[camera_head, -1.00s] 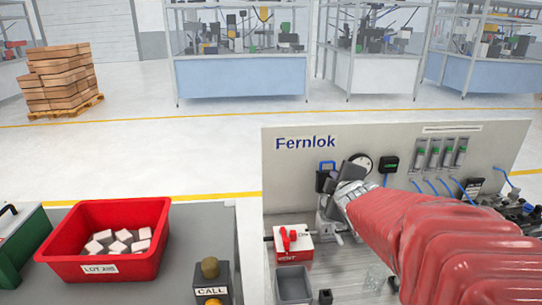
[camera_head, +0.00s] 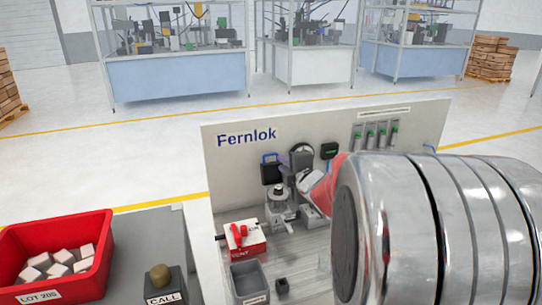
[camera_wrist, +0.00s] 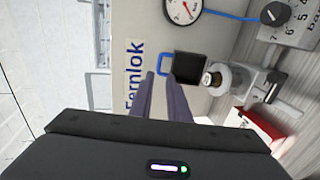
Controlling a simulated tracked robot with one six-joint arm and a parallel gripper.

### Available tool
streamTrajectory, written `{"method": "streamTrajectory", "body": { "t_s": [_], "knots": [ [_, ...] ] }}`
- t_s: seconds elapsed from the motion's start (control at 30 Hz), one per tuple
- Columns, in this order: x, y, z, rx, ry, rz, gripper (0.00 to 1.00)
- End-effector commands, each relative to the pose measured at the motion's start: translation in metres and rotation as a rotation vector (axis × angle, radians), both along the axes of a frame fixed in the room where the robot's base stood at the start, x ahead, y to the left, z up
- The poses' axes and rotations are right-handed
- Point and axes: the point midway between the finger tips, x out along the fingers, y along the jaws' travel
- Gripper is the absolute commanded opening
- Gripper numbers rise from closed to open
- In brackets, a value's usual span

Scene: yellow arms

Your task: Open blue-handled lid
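The blue-handled lid (camera_head: 271,173) is a dark square panel with a blue loop handle along its top edge. It appears to stand upright behind a silver round fixture (camera_head: 283,197). In the wrist view the lid (camera_wrist: 188,66) lies beyond the fingers, with its blue handle (camera_wrist: 163,65) facing left. My gripper (camera_head: 297,160) is just right of the lid in the head view, partly hidden by my arm. In the wrist view my gripper (camera_wrist: 158,80) shows two fingers with a narrow gap and nothing between them. The fingertips appear close to the handle; contact cannot be told.
A red-and-white switch box (camera_head: 245,247) and grey bin (camera_head: 249,281) stand in front. A red crate (camera_head: 100,255) and call button (camera_head: 161,277) are left.

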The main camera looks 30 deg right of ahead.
Motion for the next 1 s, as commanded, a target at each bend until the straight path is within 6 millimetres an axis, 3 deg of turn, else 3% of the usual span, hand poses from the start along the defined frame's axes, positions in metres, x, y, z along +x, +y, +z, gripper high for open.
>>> {"method": "streamTrajectory", "body": {
  "t_s": [1.0],
  "knots": [
    [0.11,-0.028,-0.029,0.002,0.002,0.001,0.16]
  ]
}}
